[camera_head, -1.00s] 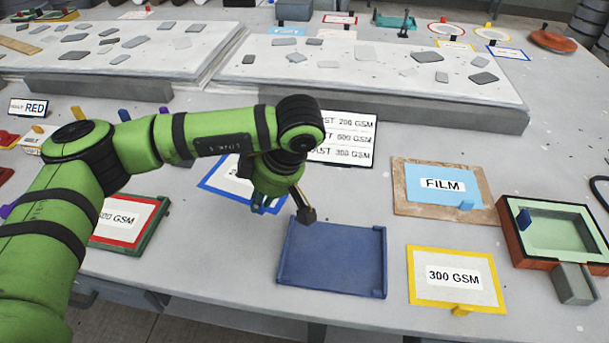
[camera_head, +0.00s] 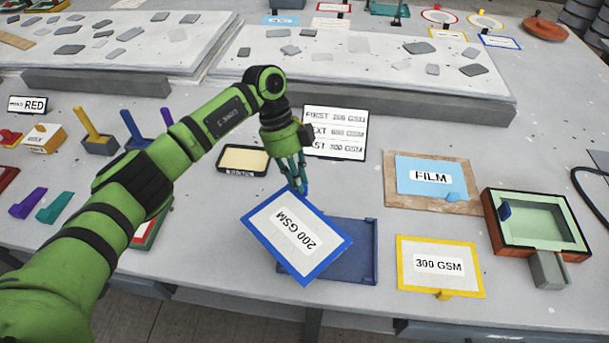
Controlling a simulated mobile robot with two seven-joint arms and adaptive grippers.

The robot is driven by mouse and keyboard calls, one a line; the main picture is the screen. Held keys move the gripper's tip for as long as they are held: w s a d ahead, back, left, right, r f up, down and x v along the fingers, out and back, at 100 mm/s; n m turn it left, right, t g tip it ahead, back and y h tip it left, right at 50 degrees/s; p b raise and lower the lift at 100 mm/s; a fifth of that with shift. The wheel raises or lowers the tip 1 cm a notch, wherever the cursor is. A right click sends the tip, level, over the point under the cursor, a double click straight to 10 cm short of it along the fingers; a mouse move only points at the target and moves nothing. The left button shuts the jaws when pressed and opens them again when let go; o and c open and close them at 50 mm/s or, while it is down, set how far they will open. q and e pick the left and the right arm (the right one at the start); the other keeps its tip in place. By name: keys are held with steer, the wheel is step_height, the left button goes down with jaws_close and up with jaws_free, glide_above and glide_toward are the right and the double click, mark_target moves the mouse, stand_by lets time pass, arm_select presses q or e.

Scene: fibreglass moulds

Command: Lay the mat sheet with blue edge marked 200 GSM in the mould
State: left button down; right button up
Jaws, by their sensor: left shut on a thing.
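The mat sheet with blue edge marked 200 GSM (camera_head: 296,236) hangs from my left gripper (camera_head: 299,184), which is shut on its upper edge. The sheet is tilted and partly covers the left side of an empty blue tray (camera_head: 358,262). I cannot tell how high it is above the tray. The mould (camera_head: 494,222), a reddish-brown box with a pale green rim and hollow, stands at the right, apart from the sheet. My right gripper is not in view.
A yellow-edged 300 GSM sheet (camera_head: 439,290) and a blue FILM sheet (camera_head: 425,176) on a brown board lie between tray and mould. An order sign (camera_head: 335,132) stands behind my gripper. A red-edged sheet at the left is mostly hidden by my arm.

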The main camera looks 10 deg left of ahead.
arm_select(q)
steer(key=n, duration=0.2)
steer(key=d+n+t, duration=0.1)
steer(key=n, duration=0.1)
steer(key=n+t+h+p, duration=0.1)
steer(key=n, duration=0.1)
steer(key=shift+s+d+f, duration=0.1)
steer(key=shift+d+f, duration=0.05)
steer(key=shift+f, duration=0.15)
steer(key=shift+d+f+n+t, duration=0.2)
steer(key=shift+n+t, duration=0.2)
steer(key=shift+n, duration=0.5)
steer(key=shift+a+r+p, duration=0.15)
steer(key=shift+a+p, duration=0.05)
steer(key=shift+p, duration=0.2)
steer(key=shift+f+b, duration=1.85)
steer(key=shift+f, duration=1.65)
steer(key=shift+f, duration=0.2)
steer(key=shift+p, duration=0.5)
